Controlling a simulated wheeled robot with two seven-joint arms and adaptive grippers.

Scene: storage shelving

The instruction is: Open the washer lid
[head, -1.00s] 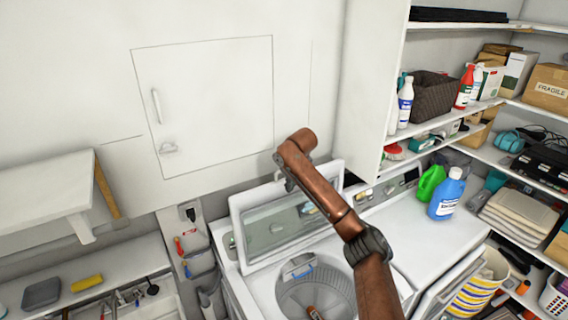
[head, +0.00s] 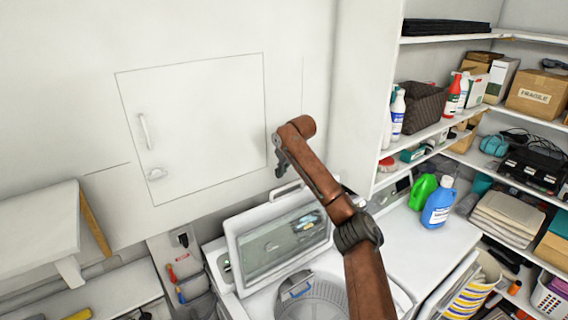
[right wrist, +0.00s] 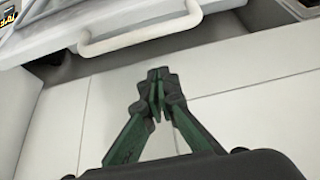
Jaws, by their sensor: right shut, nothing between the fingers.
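The washer lid (head: 232,253), white with a glass window, stands raised and tilted back behind the open drum (head: 322,299) in the head view. A white bar handle (head: 287,190) shows at its upper edge, and a white handle also shows at the top of the right wrist view (right wrist: 140,38). My right gripper (head: 280,168) is above and behind the raised lid, in front of the white wall. Its green and black fingers (right wrist: 157,78) are closed together and empty, apart from the handle. My left gripper is out of view.
A closed wall cabinet (head: 200,125) is behind the gripper. A green bottle (head: 423,192) and a blue bottle (head: 440,205) stand on the machine at right. Shelves (head: 440,124) full of goods line the right. A white shelf (head: 40,225) juts out at left.

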